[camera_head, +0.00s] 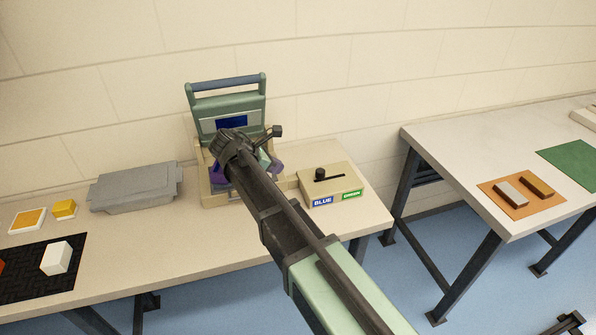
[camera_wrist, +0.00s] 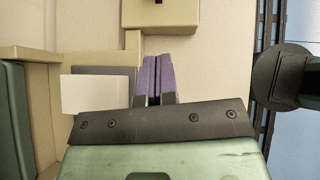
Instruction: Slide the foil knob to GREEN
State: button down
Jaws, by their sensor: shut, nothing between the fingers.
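The foil knob (camera_head: 320,173) is a small black knob on top of a beige box (camera_head: 345,182). It stands at the left end of a dark slot, on the side of the blue BLUE label (camera_head: 322,201). The green GREEN label (camera_head: 351,194) is to its right. My gripper (camera_wrist: 153,60) is shut and empty, its purple fingers together in the wrist view. It is over the press area, left of the knob box in the head view, where my arm hides the fingertips. Part of a beige box (camera_wrist: 160,18) shows ahead of the fingers in the wrist view.
The press (camera_head: 227,88) with its green raised lid stands directly behind my arm. A grey lidded case (camera_head: 136,187) and a black mat (camera_head: 30,277) with a white block (camera_head: 56,258) are to the left. A second table (camera_head: 470,150) stands right, across a gap.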

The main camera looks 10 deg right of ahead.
aim_at(320, 175)
jog(key=b+x, duration=0.3)
jog(key=x, duration=0.1)
jog(key=b+x, duration=0.3)
jog(key=x, duration=0.2)
jog(key=shift+a+f, duration=0.2)
jog(key=shift+f, duration=0.05)
jog(key=d, duration=0.2)
jog(key=w+d, duration=0.1)
jog(key=d, duration=0.1)
jog(key=shift+w+d, duration=0.15)
jog(key=shift+d, duration=0.15)
